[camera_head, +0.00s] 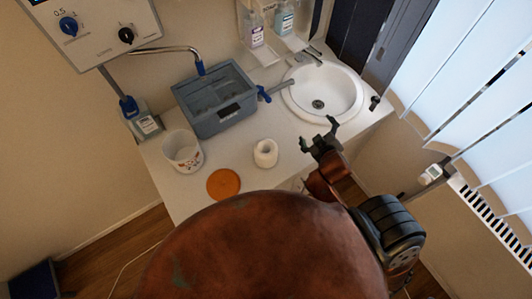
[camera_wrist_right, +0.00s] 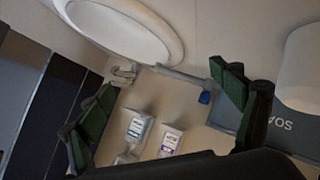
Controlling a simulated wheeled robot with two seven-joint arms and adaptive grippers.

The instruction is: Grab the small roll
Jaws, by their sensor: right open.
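The small white roll (camera_head: 265,153) stands upright on the white counter, with a hole in its top. In the right wrist view, a large pale rounded shape at the right edge (camera_wrist_right: 301,72) looks like the same roll, cut off by the frame. My right gripper (camera_head: 319,135) is to the right of the roll and apart from it, near the counter's front edge and below the sink in the picture. Its dark green-black fingers are spread with nothing between them, also in the right wrist view (camera_wrist_right: 165,110). My left gripper is not in view.
An orange disc (camera_head: 224,184) and a white tub (camera_head: 183,150) are left of the roll. A grey box (camera_head: 222,112) with a blue tap stands behind it. The round sink (camera_head: 340,80) is behind my right gripper. Bottles (camera_head: 284,20) stand at the back.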

